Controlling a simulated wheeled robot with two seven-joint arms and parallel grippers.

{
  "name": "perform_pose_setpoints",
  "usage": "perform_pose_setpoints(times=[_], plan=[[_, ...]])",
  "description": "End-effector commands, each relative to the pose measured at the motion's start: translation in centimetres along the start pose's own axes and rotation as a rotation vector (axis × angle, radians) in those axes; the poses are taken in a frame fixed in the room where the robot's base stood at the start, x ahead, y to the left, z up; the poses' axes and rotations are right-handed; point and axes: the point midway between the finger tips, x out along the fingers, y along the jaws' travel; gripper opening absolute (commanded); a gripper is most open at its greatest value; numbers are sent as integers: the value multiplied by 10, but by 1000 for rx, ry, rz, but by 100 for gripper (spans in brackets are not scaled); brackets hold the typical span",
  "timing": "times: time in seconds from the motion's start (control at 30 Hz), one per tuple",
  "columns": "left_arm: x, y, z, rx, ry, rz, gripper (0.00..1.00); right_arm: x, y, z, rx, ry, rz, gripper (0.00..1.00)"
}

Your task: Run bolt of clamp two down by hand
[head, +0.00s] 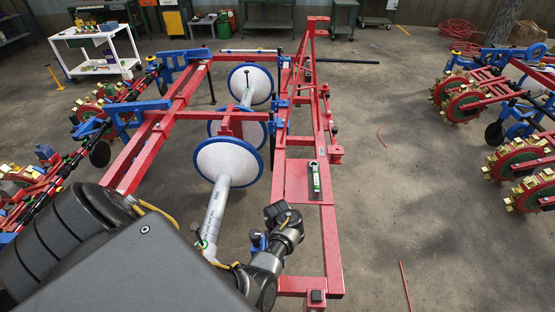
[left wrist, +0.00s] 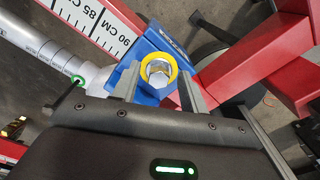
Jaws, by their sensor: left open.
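In the left wrist view a blue clamp (left wrist: 143,52) sits by a grey pipe with scale marks (left wrist: 48,50). A silver hex bolt head (left wrist: 157,73) with a yellow ring around it shows on the clamp. My left gripper (left wrist: 160,69) is open, with one finger on each side of the bolt head. I cannot tell whether the fingers touch it. In the head view my dark arm covers the lower left and hides the fingers; a small blue part (head: 258,241) shows beside it. My right gripper is not in view.
A red frame (head: 330,225) with white discs (head: 228,161) on a grey tube (head: 214,212) fills the middle. A white cart (head: 98,68) stands at the back left. Red spiked wheel units (head: 525,160) stand at the right. The floor between is mostly clear.

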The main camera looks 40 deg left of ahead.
Motion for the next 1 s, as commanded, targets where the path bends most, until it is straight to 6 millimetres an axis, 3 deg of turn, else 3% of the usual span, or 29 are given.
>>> perform_pose_setpoints(times=[0.07, 0.4, 0.73, 1.0], plan=[[0, 0, 0, 0, 0, 0, 42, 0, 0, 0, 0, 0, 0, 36], [0, 0, 0, 0, 0, 0, 0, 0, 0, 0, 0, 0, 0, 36], [-1, -1, 0, 53, 2, -2, 0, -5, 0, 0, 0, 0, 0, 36], [-3, -3, 0, 237, 2, -3, 0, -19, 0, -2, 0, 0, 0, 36]])
